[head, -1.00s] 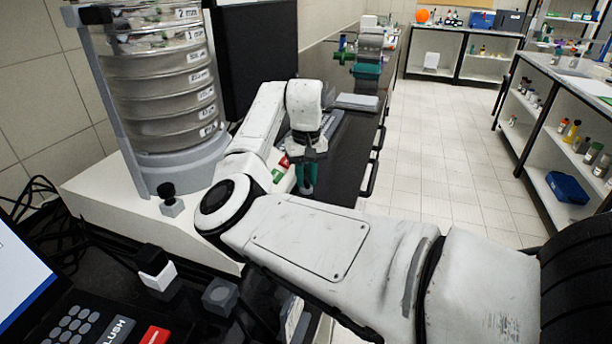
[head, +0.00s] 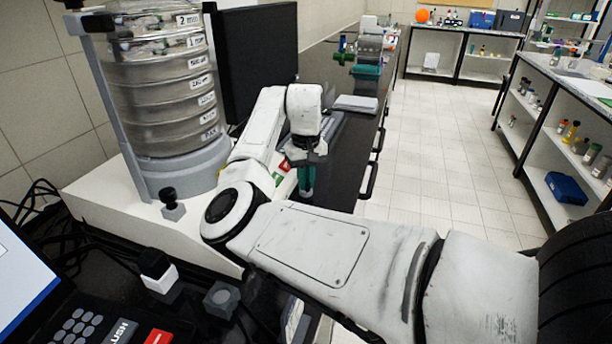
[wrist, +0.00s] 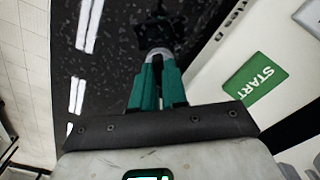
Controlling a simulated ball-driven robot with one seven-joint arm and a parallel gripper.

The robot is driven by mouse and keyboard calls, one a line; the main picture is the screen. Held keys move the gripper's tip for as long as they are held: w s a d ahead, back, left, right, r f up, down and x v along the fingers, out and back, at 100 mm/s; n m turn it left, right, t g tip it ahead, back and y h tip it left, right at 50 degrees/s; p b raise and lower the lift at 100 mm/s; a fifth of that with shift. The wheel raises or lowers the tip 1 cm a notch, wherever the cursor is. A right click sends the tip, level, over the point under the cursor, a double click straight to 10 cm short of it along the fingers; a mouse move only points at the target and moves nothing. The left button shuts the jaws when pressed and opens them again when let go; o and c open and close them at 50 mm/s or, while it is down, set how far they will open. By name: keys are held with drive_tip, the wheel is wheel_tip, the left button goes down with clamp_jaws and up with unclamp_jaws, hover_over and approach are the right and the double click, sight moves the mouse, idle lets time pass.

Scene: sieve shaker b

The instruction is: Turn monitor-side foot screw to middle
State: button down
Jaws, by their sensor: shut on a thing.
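The sieve shaker stands at the left of the head view, with a stack of clear-walled sieves (head: 165,90) on its white base (head: 110,205). My gripper (head: 306,188) points down beside the base's far right corner, on the monitor side. In the wrist view its teal fingers (wrist: 157,58) are shut on a small grey piece at their tips, seemingly the foot screw (wrist: 157,51). A dark, knobbed shape (wrist: 160,30) shows just beyond the tips. The screw is hidden in the head view, and its turn position cannot be read.
The green START button (wrist: 262,75) is on the white base close to the gripper. A black monitor (head: 255,60) stands behind. The dark bench (head: 345,160) continues away, with handles along its front edge. A control panel (head: 75,325) is at the near left.

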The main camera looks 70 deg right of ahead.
drive_tip(key=n+p, duration=0.1)
drive_tip(key=p, duration=0.1)
drive_tip(key=n+p, duration=0.1)
drive_tip(key=p, duration=0.1)
drive_tip(key=shift+s+r, duration=0.1)
drive_tip(key=shift+r, duration=0.3)
drive_tip(key=n+p, duration=0.3)
drive_tip(key=p, duration=0.1)
drive_tip(key=n+p, duration=0.3)
drive_tip(key=p, duration=0.1)
drive_tip(key=shift+f, duration=0.15)
drive_tip(key=shift+f+n+p, duration=0.15)
drive_tip(key=shift+n+p, duration=0.85)
drive_tip(key=shift+f, duration=0.1)
drive_tip(key=c, duration=1.4)
unclamp_jaws()
drive_tip(key=shift+c, duration=0.2)
wheel_tip(320, 180, up, 11)
drive_tip(key=shift+b, duration=0.3)
